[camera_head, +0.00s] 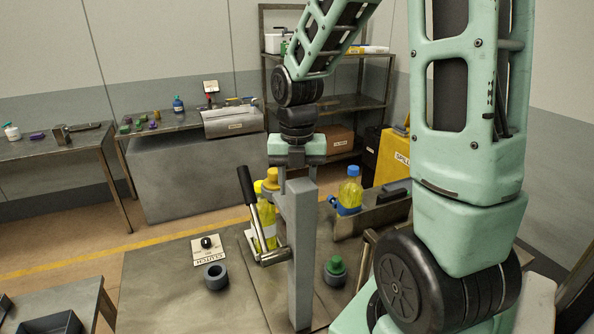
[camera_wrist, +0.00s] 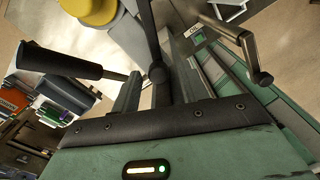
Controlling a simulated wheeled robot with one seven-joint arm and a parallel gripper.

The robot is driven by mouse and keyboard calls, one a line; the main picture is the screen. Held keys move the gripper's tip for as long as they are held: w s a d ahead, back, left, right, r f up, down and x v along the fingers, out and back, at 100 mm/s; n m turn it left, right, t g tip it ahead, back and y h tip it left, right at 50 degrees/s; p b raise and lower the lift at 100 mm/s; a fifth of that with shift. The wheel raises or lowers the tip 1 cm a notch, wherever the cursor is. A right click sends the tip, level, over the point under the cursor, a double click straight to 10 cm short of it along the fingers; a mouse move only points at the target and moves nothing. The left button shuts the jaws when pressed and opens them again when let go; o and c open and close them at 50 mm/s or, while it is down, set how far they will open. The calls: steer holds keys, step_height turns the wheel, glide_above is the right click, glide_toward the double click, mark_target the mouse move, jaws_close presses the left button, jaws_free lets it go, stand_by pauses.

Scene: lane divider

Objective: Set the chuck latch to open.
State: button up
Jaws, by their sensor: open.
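In the head view my gripper (camera_head: 297,172) points down at the top of a grey upright post (camera_head: 303,250) of the bench fixture. In the wrist view the fingers of my gripper (camera_wrist: 157,92) are apart. A dark rod with a round knob (camera_wrist: 157,73) shows between or just behind them; I cannot tell if they touch it. A metal crank-shaped lever (camera_wrist: 235,33) is to the right, beside a small label and a green square (camera_wrist: 198,38). I cannot tell which part is the chuck latch, and its setting is not readable.
A black-handled lever (camera_head: 247,188) leans left of the post; its grip (camera_wrist: 60,62) shows close to my fingers. Bottles of yellow liquid stand left (camera_head: 264,228) and right (camera_head: 349,190) of the post.

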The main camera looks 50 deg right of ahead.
step_height(320, 180, up, 17)
steer(key=b, duration=0.3)
steer(key=shift+r, duration=0.2)
steer(key=shift+f+b, duration=0.1)
steer(key=shift+b, duration=0.2)
